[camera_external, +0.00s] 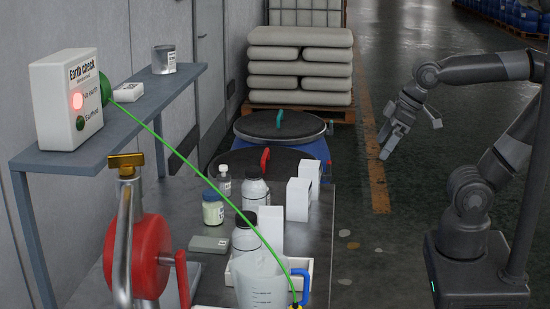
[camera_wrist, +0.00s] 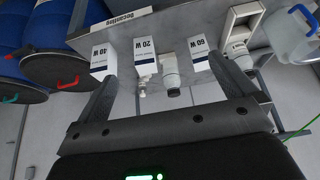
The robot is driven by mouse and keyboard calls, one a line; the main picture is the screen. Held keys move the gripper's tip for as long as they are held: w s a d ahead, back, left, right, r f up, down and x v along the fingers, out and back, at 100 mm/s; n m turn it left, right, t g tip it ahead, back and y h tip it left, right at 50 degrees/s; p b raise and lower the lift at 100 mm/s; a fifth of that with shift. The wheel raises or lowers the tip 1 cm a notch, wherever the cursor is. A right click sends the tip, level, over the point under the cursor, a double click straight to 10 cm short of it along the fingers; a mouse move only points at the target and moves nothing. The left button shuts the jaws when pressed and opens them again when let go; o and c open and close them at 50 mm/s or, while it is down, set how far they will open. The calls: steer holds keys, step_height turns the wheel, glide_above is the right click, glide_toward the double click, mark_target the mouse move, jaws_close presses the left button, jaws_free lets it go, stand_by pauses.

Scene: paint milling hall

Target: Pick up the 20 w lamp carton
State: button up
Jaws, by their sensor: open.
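The 20 W lamp carton (camera_wrist: 145,57) is white with a dark band and stands in the wrist view between the 40 W carton (camera_wrist: 103,60) at left and the 60 W carton (camera_wrist: 199,56) at right. In the external view, it appears to be the middle white carton (camera_external: 298,200) along the right side of the bench. My gripper (camera_external: 387,148) is open and empty, to the right of the bench and apart from the cartons. In the wrist view its fingers (camera_wrist: 165,74) are spread wide, with the 20 W carton beyond and between them.
Bottles (camera_external: 254,190) and a jar (camera_external: 213,208) stand close to the cartons. A clear jug (camera_external: 258,280) with a blue handle and a green cable (camera_external: 190,165) are at the near end. Lidded blue drums (camera_external: 278,128) stand beyond.

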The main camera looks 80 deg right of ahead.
steer(key=shift+s+a+f, duration=0.25)
steer(key=shift+s+f, duration=0.2)
steer(key=shift+f, duration=0.15)
steer(key=c, duration=0.4)
steer(key=m+g, duration=0.1)
glide_toward(296, 191)
steer(key=d+f, duration=0.1)
steer(key=d, duration=0.2)
steer(key=shift+h, duration=0.3)
steer(key=shift+a+x, duration=0.15)
steer(key=shift+x, duration=2.5)
steer(key=shift+a+x, duration=0.1)
steer(key=shift+x, duration=2.6)
